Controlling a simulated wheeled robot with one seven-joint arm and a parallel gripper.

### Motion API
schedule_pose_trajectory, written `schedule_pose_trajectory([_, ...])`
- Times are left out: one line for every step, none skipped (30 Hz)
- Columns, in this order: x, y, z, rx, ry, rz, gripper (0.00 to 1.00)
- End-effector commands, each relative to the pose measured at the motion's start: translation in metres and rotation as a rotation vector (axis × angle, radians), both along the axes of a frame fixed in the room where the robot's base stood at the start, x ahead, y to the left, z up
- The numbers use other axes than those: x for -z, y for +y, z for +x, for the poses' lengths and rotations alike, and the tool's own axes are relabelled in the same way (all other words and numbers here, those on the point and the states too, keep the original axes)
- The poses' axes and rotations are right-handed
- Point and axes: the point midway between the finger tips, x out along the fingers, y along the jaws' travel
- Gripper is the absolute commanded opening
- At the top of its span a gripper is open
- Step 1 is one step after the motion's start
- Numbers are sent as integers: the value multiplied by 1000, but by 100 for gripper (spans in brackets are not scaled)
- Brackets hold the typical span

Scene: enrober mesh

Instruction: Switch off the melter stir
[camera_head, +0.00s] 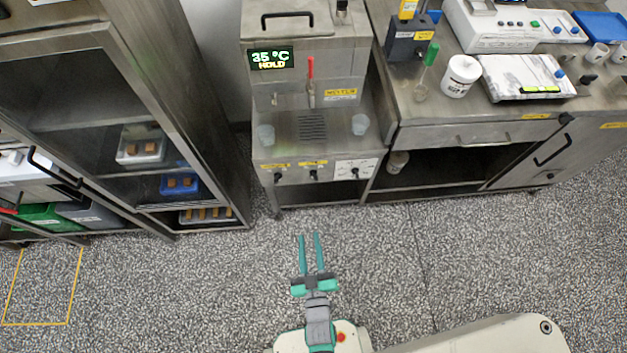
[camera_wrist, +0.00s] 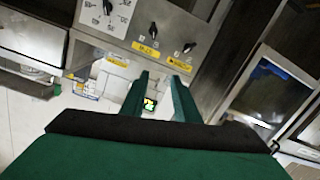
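The melter (camera_head: 305,75) is a steel machine with a display (camera_head: 271,58) reading 35 °C HOLD and a red-handled lever (camera_head: 311,75). Its front panel carries a left black knob (camera_head: 278,177), a middle black knob (camera_head: 313,174) and a right knob on a white dial plate (camera_head: 355,172). Yellow labels sit above the left and middle knobs; their text is too small to read. The wrist view shows the panel turned over, with two knobs (camera_wrist: 152,30) (camera_wrist: 188,47) and the dial plate (camera_wrist: 107,14). My gripper (camera_head: 310,236) is open and empty, in front of and apart from the panel.
A steel counter (camera_head: 420,110) with a white tub (camera_head: 461,76) and instruments is at right. An open cabinet (camera_head: 100,90) with trays is at left. Speckled floor (camera_head: 200,290) lies clear between.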

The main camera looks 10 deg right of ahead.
Motion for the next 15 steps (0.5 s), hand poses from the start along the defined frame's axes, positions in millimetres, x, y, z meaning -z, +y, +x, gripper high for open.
schedule_pose_trajectory([12,-7,18,7,-11,-19,28])
schedule_pose_trajectory([17,-10,27,9,-17,-31,28])
schedule_pose_trajectory([26,-14,38,12,-23,-46,28])
schedule_pose_trajectory([31,-18,47,14,-29,-56,28])
schedule_pose_trajectory([36,-21,56,17,-34,-67,28])
schedule_pose_trajectory([42,-26,68,20,-40,-81,28])
schedule_pose_trajectory([46,-29,76,22,-44,-92,28])
schedule_pose_trajectory([50,-32,84,23,-49,-100,28])
schedule_pose_trajectory([55,-36,93,25,-53,-111,28])
schedule_pose_trajectory([57,-39,99,26,-56,-118,28])
schedule_pose_trajectory([59,-41,105,28,-60,-125,28])
schedule_pose_trajectory([62,-44,111,28,-62,-132,28])
schedule_pose_trajectory([63,-46,116,29,-65,-137,28])
schedule_pose_trajectory([65,-47,118,30,-65,-141,28])
schedule_pose_trajectory([66,-48,122,31,-67,-145,28])
